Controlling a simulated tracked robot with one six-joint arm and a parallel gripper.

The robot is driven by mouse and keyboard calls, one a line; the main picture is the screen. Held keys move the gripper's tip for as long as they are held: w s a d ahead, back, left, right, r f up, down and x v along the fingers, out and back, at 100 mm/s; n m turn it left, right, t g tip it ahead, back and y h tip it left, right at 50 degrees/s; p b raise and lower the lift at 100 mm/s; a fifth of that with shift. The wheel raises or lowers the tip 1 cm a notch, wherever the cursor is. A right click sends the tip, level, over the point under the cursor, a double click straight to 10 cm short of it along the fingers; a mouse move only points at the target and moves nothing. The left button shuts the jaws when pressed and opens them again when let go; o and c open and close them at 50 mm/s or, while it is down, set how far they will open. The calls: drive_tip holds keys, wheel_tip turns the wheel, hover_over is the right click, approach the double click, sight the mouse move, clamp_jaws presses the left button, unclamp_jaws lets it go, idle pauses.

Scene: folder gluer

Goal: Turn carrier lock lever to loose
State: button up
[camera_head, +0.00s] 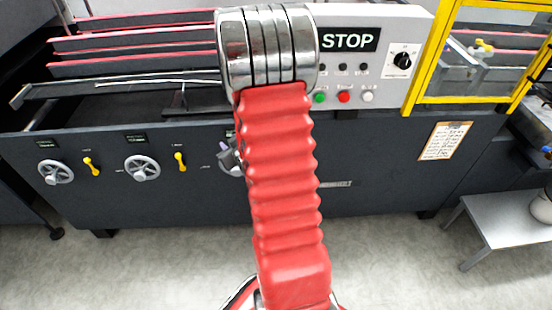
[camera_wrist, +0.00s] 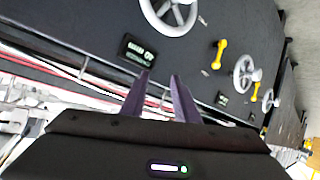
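Small yellow lock levers sit on the dark front panel of the machine. In the head view one is at the far left (camera_head: 91,166) and another is right of the middle handwheel (camera_head: 180,162). Their labels are too small to read, so I cannot tell which is the carrier lock lever. In the wrist view a yellow lever (camera_wrist: 220,54) stands right of my gripper (camera_wrist: 160,76), with another smaller lever (camera_wrist: 255,91) beyond. My gripper's two purple-grey fingers are apart with nothing between them, touching no lever. In the head view my red arm mostly hides the gripper.
Grey handwheels (camera_head: 56,172) (camera_head: 142,168) sit beside the levers; a third is partly behind my arm. A control box (camera_head: 376,65) with a STOP sign is above right. A yellow-framed guard (camera_head: 420,70) and a grey side table (camera_head: 505,215) stand right. The floor in front is clear.

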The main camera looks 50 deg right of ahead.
drive_tip(key=s+d+f+m+t+h, duration=0.2)
drive_tip(key=s+d+f, duration=0.45)
drive_tip(key=f, duration=0.35)
drive_tip(key=s+f+m+t+h, duration=0.1)
drive_tip(key=s+f+m+h, duration=0.2)
drive_tip(key=s, duration=0.9)
wheel_tip(320, 180, down, 3)
drive_tip(key=shift+s+f+h, duration=0.2)
drive_tip(key=shift+h, duration=0.1)
drive_tip(key=shift+d, duration=0.1)
drive_tip(key=x, duration=1.4)
drive_tip(key=shift+r, duration=0.25)
drive_tip(key=shift+c, duration=0.4)
clamp_jaws()
